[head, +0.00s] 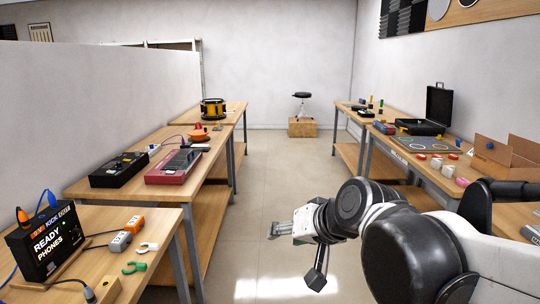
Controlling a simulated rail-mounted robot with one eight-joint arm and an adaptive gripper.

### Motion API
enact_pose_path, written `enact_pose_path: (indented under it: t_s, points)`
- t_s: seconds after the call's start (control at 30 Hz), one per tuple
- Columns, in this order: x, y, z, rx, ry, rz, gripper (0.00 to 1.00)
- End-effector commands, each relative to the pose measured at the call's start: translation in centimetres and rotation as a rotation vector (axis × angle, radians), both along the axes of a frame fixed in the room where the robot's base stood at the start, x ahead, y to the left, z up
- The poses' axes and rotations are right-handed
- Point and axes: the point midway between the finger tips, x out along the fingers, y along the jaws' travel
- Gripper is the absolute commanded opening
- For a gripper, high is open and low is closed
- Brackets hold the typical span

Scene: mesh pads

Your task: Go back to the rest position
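My arm reaches in from the lower right of the head view, bent at a large dark-capped joint. My gripper (299,250) is at its left end, over the aisle floor between the two rows of tables. A pale bracket-like part points left and a dark finger-like part hangs down. It is well apart from the tables on the left. I see nothing held, but the finger opening is not clear from this side.
The left table (170,222) bears a black READY PHONES box (46,240), connectors and clips. Behind it are a red device (173,167) and a yellow-black drum (213,108). Right tables hold an open black case (437,107) and cardboard box (507,157). The aisle floor (275,180) is clear.

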Motion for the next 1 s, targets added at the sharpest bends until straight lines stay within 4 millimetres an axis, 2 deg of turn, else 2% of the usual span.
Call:
enact_pose_path:
  t_s: [0.03, 0.3, 0.5, 0.7, 1.0]
  points:
    - [-1.4, -1.9, -0.2, -0.038, 0.005, -0.017, 0.39]
    - [-8.3, -10.2, -2.6, -0.247, 0.047, -0.097, 0.39]
    - [-12.4, -14.5, -4.3, -0.367, 0.080, -0.147, 0.39]
    - [-14.1, -16.2, -5.0, -0.415, 0.096, -0.167, 0.39]
    - [-14.1, -16.3, -5.1, -0.418, 0.097, -0.167, 0.39]
